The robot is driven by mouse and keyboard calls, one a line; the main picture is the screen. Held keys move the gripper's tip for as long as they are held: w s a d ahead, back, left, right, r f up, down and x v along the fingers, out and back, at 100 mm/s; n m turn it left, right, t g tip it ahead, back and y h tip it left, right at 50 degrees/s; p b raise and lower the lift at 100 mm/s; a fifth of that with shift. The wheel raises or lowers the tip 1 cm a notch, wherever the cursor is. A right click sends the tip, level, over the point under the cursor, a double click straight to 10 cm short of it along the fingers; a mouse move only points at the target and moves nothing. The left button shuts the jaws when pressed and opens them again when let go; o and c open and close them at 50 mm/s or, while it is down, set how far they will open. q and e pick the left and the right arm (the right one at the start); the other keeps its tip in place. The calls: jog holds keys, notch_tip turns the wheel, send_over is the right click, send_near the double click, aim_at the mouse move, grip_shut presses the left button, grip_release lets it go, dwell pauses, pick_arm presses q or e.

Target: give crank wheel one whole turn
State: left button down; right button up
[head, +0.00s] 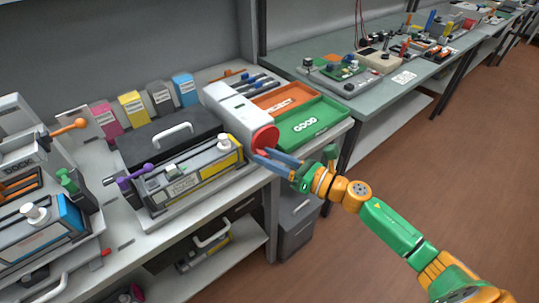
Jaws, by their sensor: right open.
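The crank wheel appears to be the red disc (265,137) on the front end of a white machine (236,112), near the bench's front edge. My right gripper (262,155) has blue fingers and reaches in from the lower right. Its fingertips are at the lower edge of the red disc and overlap it in the picture. I cannot tell whether they touch it. The jaws are open. Any handle on the wheel is not clear from here. My left gripper is not in view.
Several coloured cartridge boxes stand behind. The floor (440,165) in front is open.

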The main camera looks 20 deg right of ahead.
jog(key=shift+a, duration=0.1)
grip_shut()
